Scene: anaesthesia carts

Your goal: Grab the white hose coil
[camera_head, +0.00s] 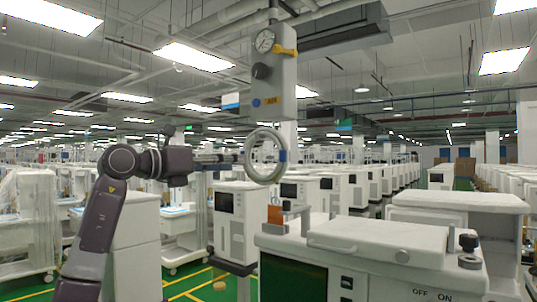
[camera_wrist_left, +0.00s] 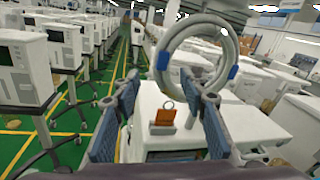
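The white hose coil (camera_head: 264,180) hangs as an upright ring with a blue band, below a grey panel with a gauge (camera_head: 277,85). In the left wrist view the coil (camera_wrist_left: 233,45) is at upper centre right, with blue bands on both sides. My left gripper (camera_head: 225,157) comes in from the left, level with the coil and just left of it. In the left wrist view its two fingers (camera_wrist_left: 165,92) are spread with nothing held between them. The right fingertip overlaps the coil's lower part; I cannot tell whether they touch. My right gripper is not in view.
A white cart (camera_head: 370,250) with a dark screen and a flat top stands below right of the coil. An orange piece (camera_wrist_left: 163,120) stands on the cart top. Rows of white carts fill the hall. Green floor (camera_wrist_left: 30,140) with yellow lines shows at left.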

